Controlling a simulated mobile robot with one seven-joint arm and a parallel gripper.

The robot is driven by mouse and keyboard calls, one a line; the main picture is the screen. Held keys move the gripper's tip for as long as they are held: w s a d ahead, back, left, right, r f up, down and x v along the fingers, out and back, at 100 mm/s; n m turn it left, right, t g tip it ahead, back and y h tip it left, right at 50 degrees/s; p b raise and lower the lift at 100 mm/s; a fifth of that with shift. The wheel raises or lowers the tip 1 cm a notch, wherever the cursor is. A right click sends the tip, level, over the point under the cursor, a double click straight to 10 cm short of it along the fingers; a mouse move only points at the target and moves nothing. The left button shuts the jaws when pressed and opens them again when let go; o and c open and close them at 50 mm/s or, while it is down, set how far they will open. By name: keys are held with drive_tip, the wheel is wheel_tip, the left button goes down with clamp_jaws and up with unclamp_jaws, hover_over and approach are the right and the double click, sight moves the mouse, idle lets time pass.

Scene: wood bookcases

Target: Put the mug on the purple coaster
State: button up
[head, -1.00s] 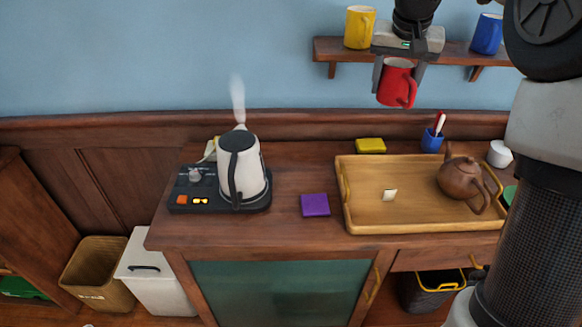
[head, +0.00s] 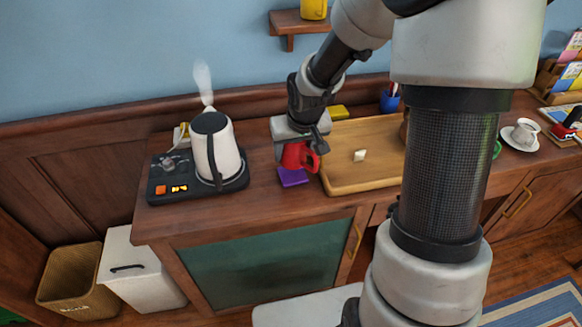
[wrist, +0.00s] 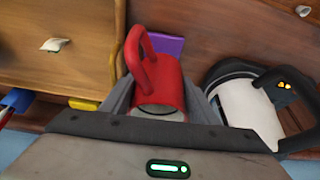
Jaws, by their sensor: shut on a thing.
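My gripper (head: 299,148) is shut on the red mug (head: 297,157), holding it over the cabinet top beside the kettle. The purple coaster (head: 293,177) lies on the cabinet top, partly hidden behind and below the mug in the head view. In the wrist view the red mug (wrist: 158,83) sits between the fingers, its handle toward the upper left. The purple coaster (wrist: 166,47) shows just past the mug there. The mug appears close above the coaster; I cannot tell whether they touch.
A steaming white kettle (head: 216,150) stands on its black base (head: 165,188) to the left. A wooden tray (head: 345,184) with a small pale item (head: 360,155) is close on the right. A yellow block (head: 338,112) and blue cup (head: 389,99) are behind.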

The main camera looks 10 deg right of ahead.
sight(294, 161)
drive_tip(key=shift+f+b, duration=0.5)
drive_tip(key=shift+f, duration=1.8)
drive_tip(key=shift+f, duration=0.2)
drive_tip(key=o, duration=1.2)
drive_tip(key=shift+r, duration=0.6)
drive_tip(key=p+v, duration=0.3)
drive_tip(key=v, duration=0.8)
drive_tip(key=shift+s, duration=0.25)
